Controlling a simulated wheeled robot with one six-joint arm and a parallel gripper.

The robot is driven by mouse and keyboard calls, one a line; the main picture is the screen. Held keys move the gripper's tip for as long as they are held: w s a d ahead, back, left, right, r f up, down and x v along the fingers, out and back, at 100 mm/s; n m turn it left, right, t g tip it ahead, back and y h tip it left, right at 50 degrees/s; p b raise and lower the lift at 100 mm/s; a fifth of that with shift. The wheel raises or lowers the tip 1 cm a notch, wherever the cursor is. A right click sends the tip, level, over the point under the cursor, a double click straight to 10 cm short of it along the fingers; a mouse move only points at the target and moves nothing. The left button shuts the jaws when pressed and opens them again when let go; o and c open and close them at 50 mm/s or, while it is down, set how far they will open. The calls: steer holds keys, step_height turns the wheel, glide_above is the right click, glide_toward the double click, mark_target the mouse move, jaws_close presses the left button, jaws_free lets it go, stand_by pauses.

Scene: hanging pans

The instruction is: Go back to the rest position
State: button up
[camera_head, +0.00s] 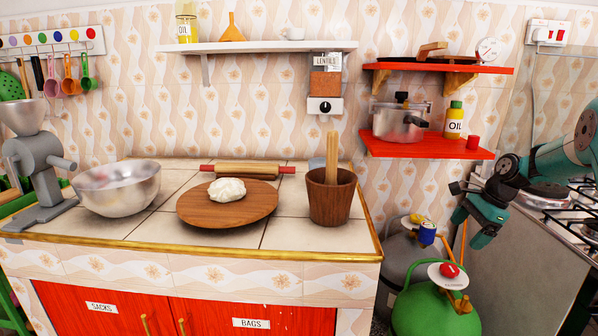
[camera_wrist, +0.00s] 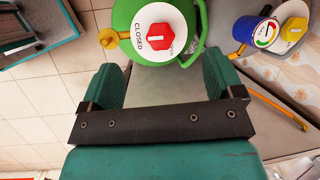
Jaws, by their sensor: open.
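My gripper (camera_head: 484,218) hangs at the right in the head view, in front of the stove cabinet, pointing down. Its two teal fingers stand wide apart in the wrist view (camera_wrist: 163,78), with nothing between them. The green gas cylinder (camera_head: 435,311) stands on the floor below and left of my gripper; it also shows at the top of the wrist view (camera_wrist: 124,14). Its red valve knob (camera_head: 449,270) sits on a white disc, marked "CLOSED" in the wrist view (camera_wrist: 165,30). The knob is ahead of the fingers, and they appear apart from it.
A grey cylinder (camera_head: 404,262) with a blue gauge (camera_head: 427,232) stands behind the green one. The stove (camera_head: 560,202) is at right. A red shelf (camera_head: 420,148) holds a pressure cooker (camera_head: 398,124). The tiled counter (camera_head: 110,229) at left carries a bowl, dough board and mortar.

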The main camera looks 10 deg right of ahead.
steer(key=s+a+r+n, duration=0.3)
steer(key=a+r+n, duration=0.1)
steer(key=a, duration=0.5)
steer(key=s+a+r+n+g, duration=0.1)
steer(key=s+a+r+n, duration=0.3)
steer(key=a, duration=0.5)
steer(key=s+a+r+n, duration=0.2)
steer(key=a+r+n, duration=0.25)
steer(key=a, duration=0.45)
steer(key=s+a+n+g, duration=0.1)
steer(key=s+a+n, duration=0.55)
steer(key=s, duration=0.55)
steer(key=s+a+n, duration=0.5)
steer(key=s+n, duration=0.2)
steer(key=s, duration=0.4)
step_height(320, 180, up, 12)
steer(key=p, duration=1.2)
steer(key=shift+s+r, duration=0.15)
steer(key=shift+s, duration=0.3)
steer(key=shift+d, duration=0.1)
